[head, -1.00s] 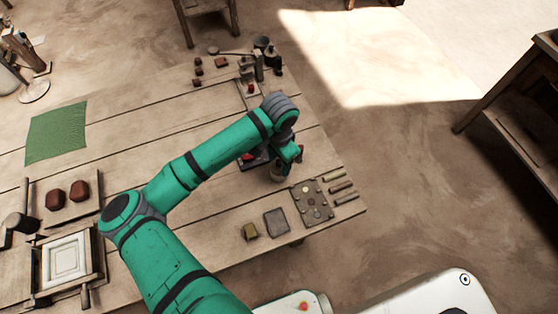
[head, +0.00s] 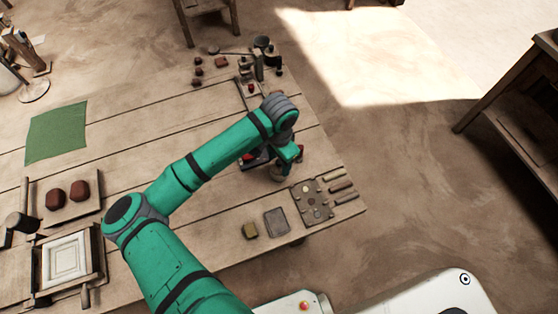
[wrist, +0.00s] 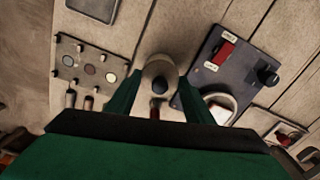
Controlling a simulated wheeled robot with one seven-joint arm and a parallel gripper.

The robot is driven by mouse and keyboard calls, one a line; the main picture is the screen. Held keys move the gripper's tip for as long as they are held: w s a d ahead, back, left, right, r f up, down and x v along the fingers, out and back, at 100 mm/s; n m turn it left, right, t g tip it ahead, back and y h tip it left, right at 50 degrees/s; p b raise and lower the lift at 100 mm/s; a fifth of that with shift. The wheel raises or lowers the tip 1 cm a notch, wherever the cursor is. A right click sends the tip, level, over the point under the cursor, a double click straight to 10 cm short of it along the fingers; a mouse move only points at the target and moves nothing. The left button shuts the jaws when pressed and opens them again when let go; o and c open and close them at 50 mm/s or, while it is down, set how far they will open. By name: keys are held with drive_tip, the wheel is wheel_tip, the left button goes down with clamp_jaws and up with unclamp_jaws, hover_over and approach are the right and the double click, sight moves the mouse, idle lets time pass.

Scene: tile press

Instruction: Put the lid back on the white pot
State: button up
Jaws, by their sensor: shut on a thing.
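My gripper (wrist: 159,84) points down near the table's right edge, seen in the head view under the arm (head: 287,160). Its fingers are shut on a pale round piece with a dark knob (wrist: 158,68), which looks like the lid. In the head view this piece (head: 278,174) shows just below the gripper, low at the tabletop; I cannot tell whether it touches the wood.
A plate with round discs (head: 312,204) and several short bars (head: 342,187) lie close by at the table corner. A grey square tile (head: 276,222) and a small olive block (head: 249,231) lie nearer me. Small tools (head: 262,62) stand at the far end.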

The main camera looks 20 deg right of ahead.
idle(0.4)
drive_tip(key=o, duration=1.6)
drive_tip(key=shift+r, duration=0.1)
drive_tip(key=shift+r, duration=3.4)
clamp_jaws()
drive_tip(key=shift+f, duration=2.05)
